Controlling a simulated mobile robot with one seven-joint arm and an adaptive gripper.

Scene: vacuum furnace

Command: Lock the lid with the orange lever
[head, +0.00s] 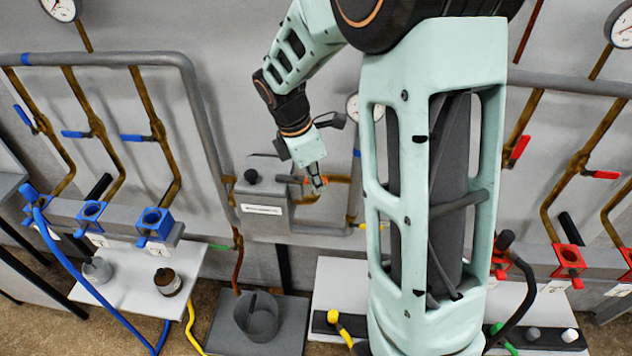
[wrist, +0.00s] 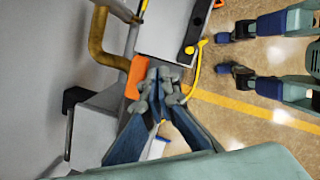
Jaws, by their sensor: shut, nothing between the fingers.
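The orange lever (wrist: 137,77) shows in the wrist view, just left of my fingertips. The box's top, with a black knob (head: 250,176), appears to be the lid; the lid's edge is hard to make out. My gripper (head: 318,186) is shut and empty beside the lever. In the wrist view my gripper (wrist: 158,88) has its fingers together, very close to the lever; I cannot tell whether they touch it.
A copper pipe (wrist: 100,40) runs close to the lever. A dark cup-like vessel (head: 257,315) stands on a grey stand below the box. Pipes with blue valve handles (head: 75,134) line the wall at left, and red ones (head: 606,174) at right. A white table (head: 130,283) stands at lower left.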

